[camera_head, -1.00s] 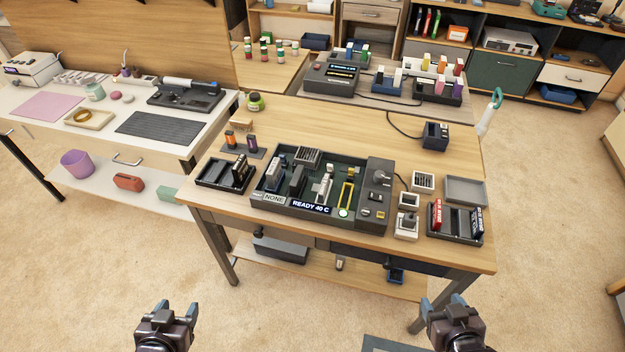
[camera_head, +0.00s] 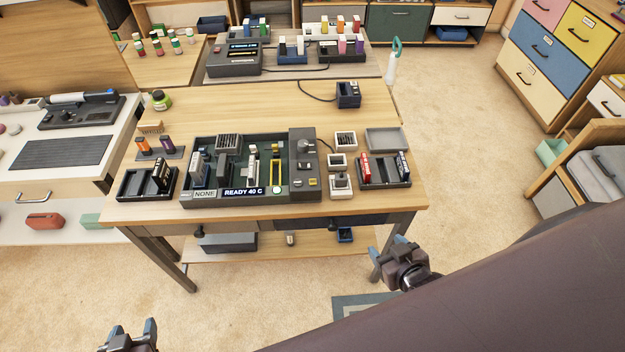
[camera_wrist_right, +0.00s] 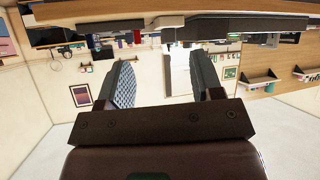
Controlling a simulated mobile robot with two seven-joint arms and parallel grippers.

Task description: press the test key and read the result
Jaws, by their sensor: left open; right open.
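The test station (camera_head: 232,200) is a dark tray-like unit on the wooden table, with displays along its front edge. One label (camera_head: 205,194) reads "NONE" and the display (camera_head: 243,191) reads "READY 40 C". A round green-white lit spot (camera_head: 276,190) shows beside that display. A control block with a knob (camera_head: 303,146) and small switches forms its right side. A small white unit with a dark key or knob (camera_head: 340,183) stands just right of it. My left gripper (camera_head: 131,331) is open and empty, low in front of the table. My right gripper (camera_head: 393,252) is open and empty, near the table's front right corner.
A dark rack (camera_head: 146,184) stands left of the station; a tray with red and dark modules (camera_head: 384,172) stands right. A grey tray (camera_head: 386,139) lies behind it. My right arm covers the lower right. Bare wood (camera_head: 240,104) lies behind the station.

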